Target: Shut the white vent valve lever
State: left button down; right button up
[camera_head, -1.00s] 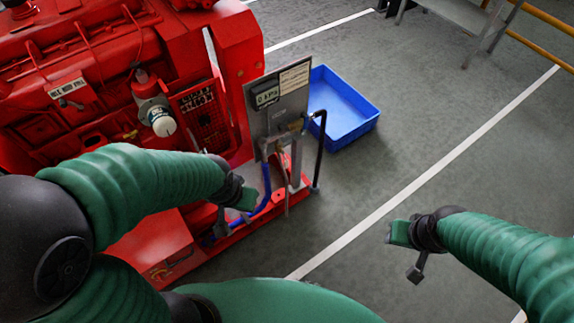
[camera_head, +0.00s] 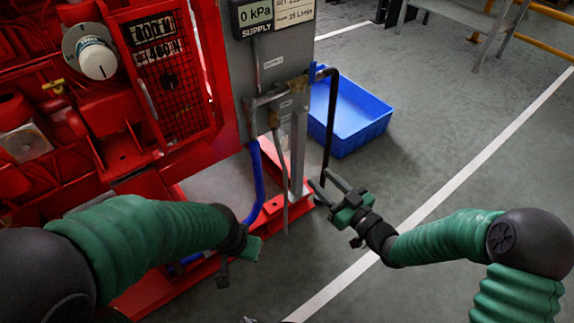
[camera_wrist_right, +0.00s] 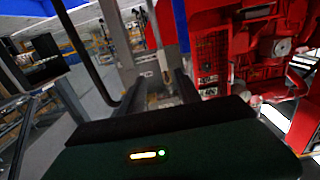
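No white vent valve lever can be clearly made out. A brass-coloured valve fitting (camera_head: 297,86) sits on the pipework at the lower part of the grey panel (camera_head: 270,55). A black hose (camera_head: 331,115) drops from its right side. My right gripper (camera_head: 322,180) is open and empty, its fingers pointing up and left, low and to the right of the pipework. In the right wrist view, the pipework (camera_wrist_right: 150,75) shows beyond and between the spread fingers (camera_wrist_right: 158,88). My left gripper (camera_head: 243,252) is in front of the red base; its finger opening cannot be made out.
A red engine (camera_head: 110,140) fills the left side. A blue hose (camera_head: 257,185) and a grey post (camera_head: 298,150) stand below the panel. A blue crate (camera_head: 350,115) is on the floor behind the black hose. Open floor with a white line (camera_head: 480,150) lies to the right.

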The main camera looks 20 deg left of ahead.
aim_at(286, 146)
jog(key=b+x, duration=0.7)
jog(key=x, duration=0.9)
jog(key=shift+s+a+r, duration=0.1)
jog(key=shift+a+r, duration=0.05)
jog(key=shift+a, duration=0.05)
jog(key=shift+w+a+r, duration=0.15)
jog(key=shift+w+a, duration=0.1)
jog(key=shift+a, duration=0.05)
grip_shut()
dwell(0.3)
